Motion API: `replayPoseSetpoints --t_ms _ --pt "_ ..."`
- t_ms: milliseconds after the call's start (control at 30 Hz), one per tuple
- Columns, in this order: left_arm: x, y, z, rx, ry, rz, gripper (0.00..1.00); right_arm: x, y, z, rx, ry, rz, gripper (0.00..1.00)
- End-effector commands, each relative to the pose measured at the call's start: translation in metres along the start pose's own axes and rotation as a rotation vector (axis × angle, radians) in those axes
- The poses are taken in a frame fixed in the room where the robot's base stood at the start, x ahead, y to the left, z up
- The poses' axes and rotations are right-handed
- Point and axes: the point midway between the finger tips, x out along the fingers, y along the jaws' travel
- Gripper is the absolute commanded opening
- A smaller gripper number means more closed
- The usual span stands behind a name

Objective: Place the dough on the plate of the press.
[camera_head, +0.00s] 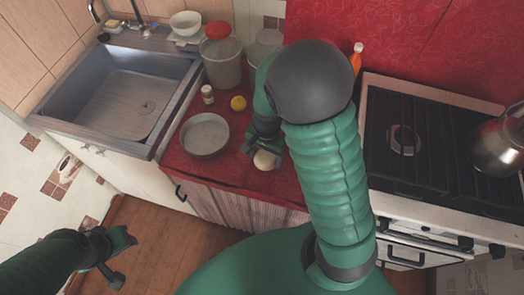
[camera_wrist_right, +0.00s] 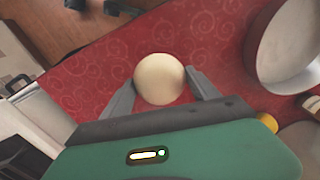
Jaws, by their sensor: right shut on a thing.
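The dough (camera_head: 265,160) is a pale cream ball at the front of the red counter. It also shows in the right wrist view (camera_wrist_right: 159,79), between the two grey fingers. My right gripper (camera_head: 263,148) is shut on the dough; my arm hides part of the gripper in the head view. A round, shallow metal dish (camera_head: 204,135), which looks like the press plate, lies empty left of the dough. It shows at the right of the wrist view (camera_wrist_right: 257,48). My left gripper (camera_head: 124,260) is over the floor at lower left, empty, fingers apart.
A yellow lemon (camera_head: 238,103) and a small jar (camera_head: 207,94) stand behind the dish. A red-lidded bucket (camera_head: 222,65) is farther back. The sink (camera_head: 120,100) is at left, the stove (camera_head: 435,150) with a kettle (camera_head: 497,143) at right.

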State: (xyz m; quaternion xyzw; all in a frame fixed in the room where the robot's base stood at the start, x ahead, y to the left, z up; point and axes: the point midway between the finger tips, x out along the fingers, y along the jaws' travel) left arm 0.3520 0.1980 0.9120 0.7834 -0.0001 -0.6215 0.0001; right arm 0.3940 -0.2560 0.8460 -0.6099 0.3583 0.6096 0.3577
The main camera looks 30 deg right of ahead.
Motion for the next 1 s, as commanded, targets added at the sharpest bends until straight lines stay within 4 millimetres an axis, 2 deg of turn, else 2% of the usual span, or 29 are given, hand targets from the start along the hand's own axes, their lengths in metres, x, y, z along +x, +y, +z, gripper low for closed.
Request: replayPoseSetpoints --t_ms 100,233,367,533,833,867,1000 --pt "0.0 0.0 0.0 0.0 0.0 0.0 0.36 0.002 -0.015 -0.014 0.0 0.0 0.0 0.22" --pt "0.0 0.0 0.0 0.0 0.0 0.0 0.36 0.003 -0.025 -0.024 0.0 0.0 0.0 0.22" --pt "0.002 0.0 0.0 0.0 0.0 0.0 0.36 0.012 -0.027 -0.026 0.0 -0.001 0.001 0.22" --pt "0.007 0.0 0.002 0.0 0.0 0.0 0.36 0.039 -0.027 -0.025 0.001 -0.002 0.002 0.22" --pt "0.008 0.0 0.002 0.0 0.0 0.0 0.36 0.041 -0.027 -0.025 0.0 0.0 0.0 0.22" --pt "0.007 0.0 0.002 0.0 0.0 0.0 0.36 0.041 -0.027 -0.025 0.0 0.0 0.0 0.72" --pt "0.007 0.0 0.002 0.0 0.0 0.0 0.36 0.04 -0.027 -0.025 0.0 0.0 0.0 0.9"
